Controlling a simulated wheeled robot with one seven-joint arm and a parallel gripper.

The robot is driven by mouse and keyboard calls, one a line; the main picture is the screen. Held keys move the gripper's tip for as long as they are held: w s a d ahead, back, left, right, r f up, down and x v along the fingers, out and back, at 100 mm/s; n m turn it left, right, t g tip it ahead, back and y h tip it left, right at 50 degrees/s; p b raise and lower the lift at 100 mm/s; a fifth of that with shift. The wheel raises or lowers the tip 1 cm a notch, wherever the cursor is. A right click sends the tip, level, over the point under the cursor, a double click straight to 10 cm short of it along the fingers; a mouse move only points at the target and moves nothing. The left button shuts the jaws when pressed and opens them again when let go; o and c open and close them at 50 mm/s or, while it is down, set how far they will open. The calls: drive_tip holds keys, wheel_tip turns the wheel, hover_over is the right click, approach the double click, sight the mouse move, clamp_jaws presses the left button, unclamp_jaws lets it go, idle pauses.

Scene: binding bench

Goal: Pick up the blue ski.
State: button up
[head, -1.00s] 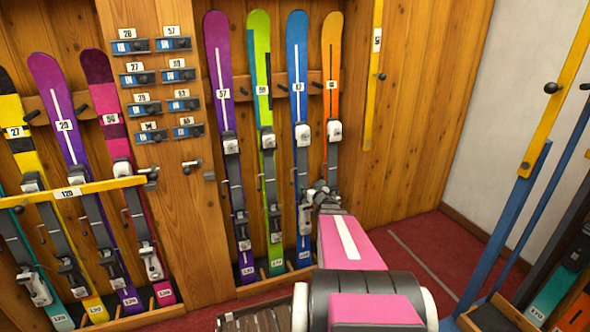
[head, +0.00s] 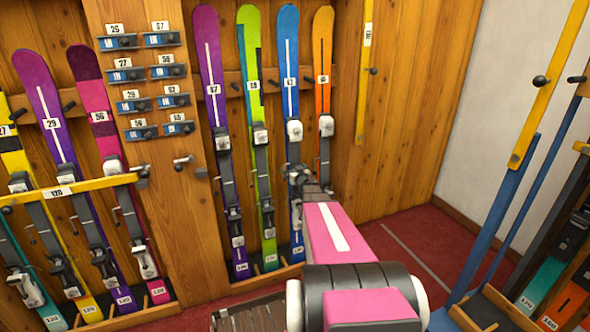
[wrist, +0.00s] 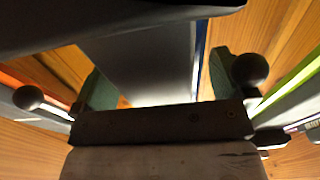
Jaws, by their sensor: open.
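The blue ski (head: 288,40) stands upright in the wall rack, between a green ski (head: 256,95) and an orange ski (head: 323,45). It has a white stripe, a number tag and a grey and white binding. My gripper (head: 303,177) is open in front of its binding and hides part of it; contact cannot be told. In the wrist view a broad grey part fills the middle, with a thin blue edge of the ski (wrist: 203,55) beside it. Green pads flank the grey part.
A purple ski (head: 208,50) stands left of the green one. Black pegs (wrist: 250,70) stick out close on both sides in the wrist view. A yellow bar (head: 75,188) crosses the skis at left. A yellow and blue frame (head: 510,190) stands at right. Red floor lies open between.

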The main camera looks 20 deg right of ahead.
sight(293, 135)
drive_tip(key=shift+w, duration=0.1)
drive_tip(key=c, duration=1.8)
drive_tip(key=shift+r, duration=0.15)
wheel_tip(293, 135, up, 18)
drive_tip(key=shift+f, duration=0.1)
